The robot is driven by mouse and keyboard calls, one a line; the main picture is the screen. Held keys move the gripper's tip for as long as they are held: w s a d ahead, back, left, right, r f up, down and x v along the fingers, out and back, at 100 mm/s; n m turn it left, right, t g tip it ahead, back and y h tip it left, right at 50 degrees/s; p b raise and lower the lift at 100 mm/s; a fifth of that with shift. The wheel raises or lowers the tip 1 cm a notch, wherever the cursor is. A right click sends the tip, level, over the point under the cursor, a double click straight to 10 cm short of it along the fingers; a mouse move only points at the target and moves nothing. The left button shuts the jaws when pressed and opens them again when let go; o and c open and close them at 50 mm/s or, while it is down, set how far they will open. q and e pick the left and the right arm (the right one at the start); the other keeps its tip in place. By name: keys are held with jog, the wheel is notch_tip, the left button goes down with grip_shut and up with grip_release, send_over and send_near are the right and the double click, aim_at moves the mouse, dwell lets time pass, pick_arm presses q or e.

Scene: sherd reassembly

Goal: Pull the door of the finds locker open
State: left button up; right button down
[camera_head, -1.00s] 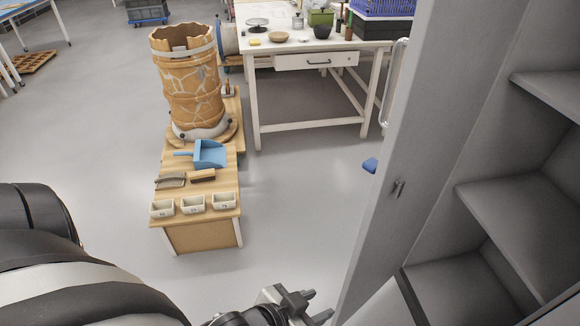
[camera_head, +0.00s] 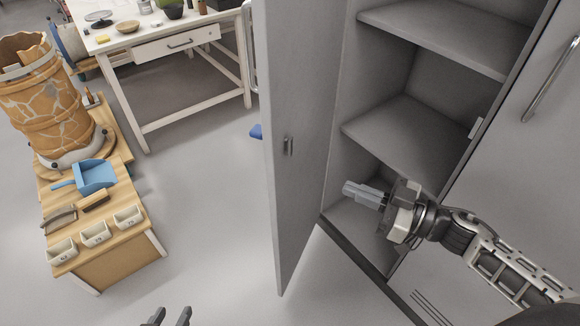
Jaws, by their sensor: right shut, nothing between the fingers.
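The finds locker is grey, and its left door (camera_head: 283,190) stands wide open, swung out towards the left. A small catch (camera_head: 288,146) shows on the door's face.
Inside the locker are empty shelves (camera_head: 410,135). The locker's right door (camera_head: 510,160) is shut and has a bar handle (camera_head: 550,80). A low wooden bench (camera_head: 110,265) with a cracked vessel (camera_head: 45,105) and blue dustpan (camera_head: 95,176) stands left. Clear floor lies between bench and door.

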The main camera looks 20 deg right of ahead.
jog(key=g, duration=0.1)
jog(key=y+p, duration=0.1)
send_near(277, 165)
jog(key=shift+n, duration=0.4)
jog(key=x, duration=0.5)
jog(key=shift+w+a, duration=0.25)
jog(key=shift+w, duration=0.05)
pick_arm(q)
jog(key=shift+s+a+r, duration=0.1)
jog(key=shift+a+r, duration=0.1)
jog(key=shift+a, duration=0.05)
pick_arm(e)
jog(key=shift+w+a, duration=0.35)
jog(key=shift+a, duration=0.05)
